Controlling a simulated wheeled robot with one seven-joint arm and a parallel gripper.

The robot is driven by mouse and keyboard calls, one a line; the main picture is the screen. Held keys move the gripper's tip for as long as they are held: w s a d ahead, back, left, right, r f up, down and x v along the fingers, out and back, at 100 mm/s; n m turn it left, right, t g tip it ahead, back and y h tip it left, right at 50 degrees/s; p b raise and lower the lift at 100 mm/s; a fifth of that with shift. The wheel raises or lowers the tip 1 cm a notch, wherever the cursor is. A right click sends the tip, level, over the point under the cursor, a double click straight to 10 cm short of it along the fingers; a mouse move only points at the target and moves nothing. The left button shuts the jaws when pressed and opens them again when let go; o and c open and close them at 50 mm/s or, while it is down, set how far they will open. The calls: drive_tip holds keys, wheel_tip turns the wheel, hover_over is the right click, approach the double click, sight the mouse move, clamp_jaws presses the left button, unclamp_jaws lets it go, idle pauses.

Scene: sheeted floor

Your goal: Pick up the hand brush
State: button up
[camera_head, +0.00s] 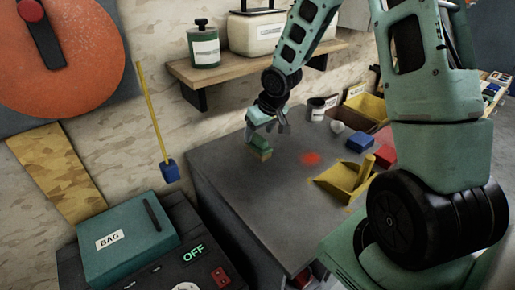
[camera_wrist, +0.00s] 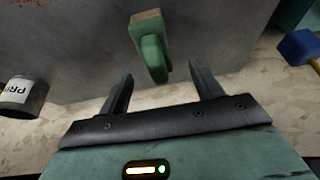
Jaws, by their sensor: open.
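The hand brush (camera_head: 260,149) appears to be the green piece with a tan-yellow lower part on the grey table, near its left back edge. In the wrist view the brush (camera_wrist: 152,52) has a green body and a tan far end. My gripper (camera_head: 269,124) is just above it in the head view. In the wrist view my gripper (camera_wrist: 163,80) is open and empty, with the near green end of the brush between or just beyond its fingertips. I cannot tell whether they touch.
A yellow dustpan (camera_head: 346,180), a blue block (camera_head: 360,141) and a red block (camera_head: 385,156) are on the table's right part. A labelled grey cup (camera_head: 316,109) stands at the back. A shelf (camera_head: 232,69) with canisters hangs above. The table's front left is clear.

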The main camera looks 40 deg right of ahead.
sight(259, 137)
drive_tip(key=shift+d+x, duration=0.15)
drive_tip(key=shift+x, duration=1.2)
drive_tip(key=shift+d+x, duration=0.15)
drive_tip(key=shift+x, duration=1.15)
drive_tip(key=shift+s, duration=0.1)
drive_tip(key=c, duration=1.1)
